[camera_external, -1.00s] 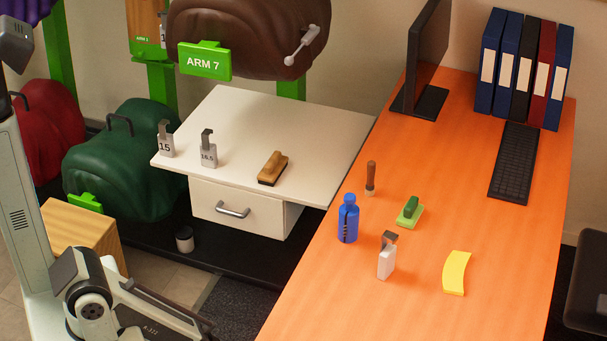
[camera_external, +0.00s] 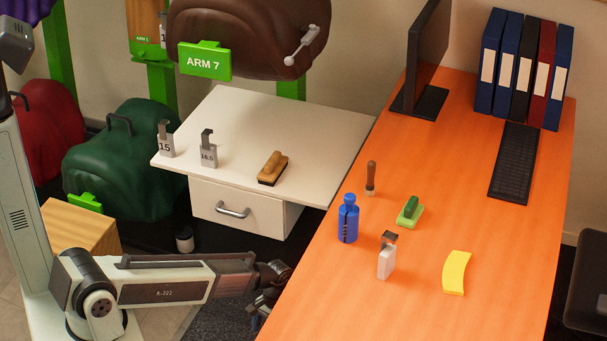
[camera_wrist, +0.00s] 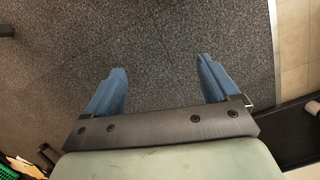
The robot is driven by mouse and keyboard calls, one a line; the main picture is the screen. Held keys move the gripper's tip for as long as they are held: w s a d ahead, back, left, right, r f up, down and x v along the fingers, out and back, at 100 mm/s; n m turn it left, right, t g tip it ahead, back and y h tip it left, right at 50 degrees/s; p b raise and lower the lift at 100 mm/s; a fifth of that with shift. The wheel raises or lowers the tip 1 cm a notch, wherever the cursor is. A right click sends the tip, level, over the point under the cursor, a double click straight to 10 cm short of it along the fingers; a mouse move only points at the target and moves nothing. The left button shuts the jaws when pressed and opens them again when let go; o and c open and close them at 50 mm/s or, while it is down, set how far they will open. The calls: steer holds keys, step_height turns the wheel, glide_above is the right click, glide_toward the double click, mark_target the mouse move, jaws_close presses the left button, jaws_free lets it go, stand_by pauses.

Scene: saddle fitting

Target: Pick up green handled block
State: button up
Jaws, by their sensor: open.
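The green handled block (camera_external: 410,212) lies on the orange desk (camera_external: 330,290), right of the blue bottle. It has a dark green grip on a lighter green base. My gripper (camera_external: 268,305) is low at the left edge of the desk, apart from the block and partly hidden by the desk in the external view. In the wrist view my gripper (camera_wrist: 160,85) shows two blue fingers spread apart with nothing between them, over dark grey floor. The block is not in the wrist view.
Near the block stand a blue bottle (camera_external: 347,220), a brown-handled tool (camera_external: 371,178), a white block with a metal hook (camera_external: 387,258) and a yellow curved piece (camera_external: 456,272). A white table (camera_external: 290,125) holds a wooden-handled brush (camera_external: 273,169). The desk's front is clear.

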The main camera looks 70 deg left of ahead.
mark_target(413, 203)
steer(key=w+a+r+n+t+y, duration=0.1)
steer(key=w+a+r+n+t, duration=0.4)
steer(key=w+a+r, duration=1.85)
steer(key=shift+m+g, duration=0.4)
steer(key=shift+g, duration=0.3)
steer(key=w+d+r, duration=0.2)
steer(key=w+r, duration=0.1)
steer(key=w+d+r, duration=0.2)
steer(key=w+r, duration=0.1)
steer(key=w, duration=0.1)
steer(key=w+d+r, duration=0.2)
steer(key=w+d, duration=0.1)
steer(key=shift+w+r, duration=0.25)
steer(key=shift+r, duration=0.15)
steer(key=w+d+r+m+g, duration=0.1)
steer(key=w+d+r+m, duration=0.1)
steer(key=w+d+r, duration=0.8)
steer(key=f, duration=0.3)
steer(key=d+f, duration=0.1)
steer(key=f, duration=0.2)
steer(key=w+d+f, duration=0.1)
steer(key=f, duration=0.2)
steer(key=shift+d+f, duration=0.15)
steer(key=shift+f, duration=0.15)
steer(key=shift+w+f, duration=0.15)
steer(key=shift+f, duration=2.8)
